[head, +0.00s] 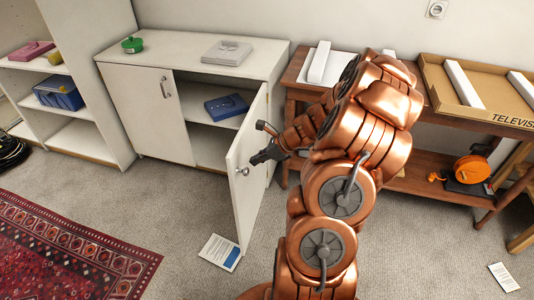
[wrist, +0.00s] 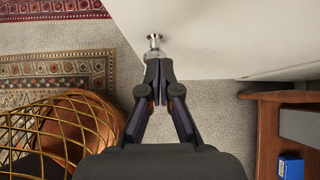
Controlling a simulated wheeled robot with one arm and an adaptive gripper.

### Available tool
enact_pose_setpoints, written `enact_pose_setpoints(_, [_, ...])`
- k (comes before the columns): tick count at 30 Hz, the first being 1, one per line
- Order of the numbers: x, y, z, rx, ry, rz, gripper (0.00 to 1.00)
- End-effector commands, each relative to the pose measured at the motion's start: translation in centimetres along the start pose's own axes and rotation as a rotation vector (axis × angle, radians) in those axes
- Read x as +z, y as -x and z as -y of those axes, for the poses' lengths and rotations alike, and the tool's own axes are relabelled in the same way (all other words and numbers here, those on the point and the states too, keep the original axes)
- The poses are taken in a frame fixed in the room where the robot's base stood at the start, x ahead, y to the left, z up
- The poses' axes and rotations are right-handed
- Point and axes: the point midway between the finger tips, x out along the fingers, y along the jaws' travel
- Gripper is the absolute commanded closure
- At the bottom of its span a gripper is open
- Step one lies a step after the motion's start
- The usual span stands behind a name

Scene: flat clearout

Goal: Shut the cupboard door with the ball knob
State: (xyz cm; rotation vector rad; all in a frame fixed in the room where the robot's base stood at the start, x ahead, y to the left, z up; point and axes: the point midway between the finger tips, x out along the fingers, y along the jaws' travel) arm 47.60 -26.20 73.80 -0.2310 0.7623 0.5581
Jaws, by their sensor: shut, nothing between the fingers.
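The white cupboard door with the ball knob (head: 246,180) stands wide open, swung out from the right side of the low white cupboard (head: 133,110). The metal ball knob (head: 242,171) is near the door's free edge; it also shows in the wrist view (wrist: 154,45), just beyond my fingertips. My gripper (head: 260,158) is shut and empty, its fingers beside the door close to the knob. In the wrist view my gripper (wrist: 159,66) points at the knob; I cannot tell whether it touches. The other door, with a bar handle (head: 165,87), is closed.
A blue box (head: 226,107) lies on the shelf inside the open cupboard. A leaflet (head: 220,252) lies on the carpet at the door's foot. A wooden table (head: 408,170) stands right of the door, close to my arm. A red rug (head: 70,245) lies at left.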

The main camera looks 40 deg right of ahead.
Motion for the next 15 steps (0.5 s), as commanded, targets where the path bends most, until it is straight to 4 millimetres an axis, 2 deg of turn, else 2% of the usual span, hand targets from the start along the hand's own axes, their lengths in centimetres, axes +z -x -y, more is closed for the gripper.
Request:
enact_pose_setpoints(1, [0.1,-0.9,-0.2,0.006,0.001,0.001,1.0])
enact_pose_setpoints(6, [1.8,-2.2,-0.1,0.002,0.003,0.0,1.0])
enact_pose_setpoints(15, [2.8,-3.3,-0.1,0.001,0.002,0.0,1.0])
